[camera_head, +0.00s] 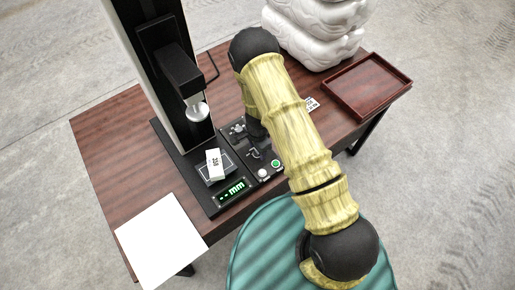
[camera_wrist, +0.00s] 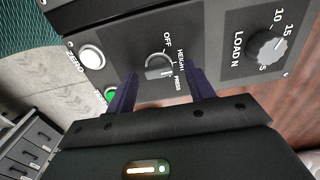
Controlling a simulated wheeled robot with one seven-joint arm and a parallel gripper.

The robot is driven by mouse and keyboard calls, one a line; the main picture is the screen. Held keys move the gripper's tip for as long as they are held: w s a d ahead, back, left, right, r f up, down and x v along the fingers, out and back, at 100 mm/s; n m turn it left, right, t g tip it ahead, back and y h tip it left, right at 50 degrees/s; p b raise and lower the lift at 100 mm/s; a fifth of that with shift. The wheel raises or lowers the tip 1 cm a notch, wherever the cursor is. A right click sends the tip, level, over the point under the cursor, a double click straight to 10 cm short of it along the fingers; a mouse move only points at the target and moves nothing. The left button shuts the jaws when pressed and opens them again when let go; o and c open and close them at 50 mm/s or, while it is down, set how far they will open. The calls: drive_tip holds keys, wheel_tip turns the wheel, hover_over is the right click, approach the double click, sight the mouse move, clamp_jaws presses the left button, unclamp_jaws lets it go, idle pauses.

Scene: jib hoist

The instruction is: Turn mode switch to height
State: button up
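The mode switch (camera_wrist: 158,66) is a dark rotary knob with a light grey face on the black control panel (camera_wrist: 213,30) in the wrist view. The labels OFF, HEIGHT and PRESS stand around its upper and right side. I cannot tell for sure which label it points to. My gripper (camera_wrist: 162,73) is open, with one dark finger to each side of the switch's lower part. I cannot tell whether the fingers touch it. In the head view the panel (camera_head: 264,171) is partly hidden by my arm, and my fingers cannot be made out.
The LOAD N dial (camera_wrist: 268,46) is right of the switch. A white ZERO button (camera_wrist: 92,57) and a green button (camera_wrist: 111,95) are to its left. In the head view a display (camera_head: 231,191) shows dashes and mm, near a labelled white block (camera_head: 214,163). An empty tray (camera_head: 367,86) lies at right.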

drive_tip(key=shift+r, duration=0.1)
wheel_tip(320, 180, up, 17)
drive_tip(key=b, duration=0.1)
idle(0.7)
drive_tip(key=shift+r, duration=0.1)
drive_tip(key=s+d+r+n+t, duration=0.2)
drive_tip(key=s+d+r+n, duration=0.9)
drive_tip(key=r, duration=0.4)
drive_tip(key=shift+s+d+r+t, duration=0.3)
drive_tip(key=shift+s+d, duration=0.45)
drive_tip(key=shift+d, duration=0.5)
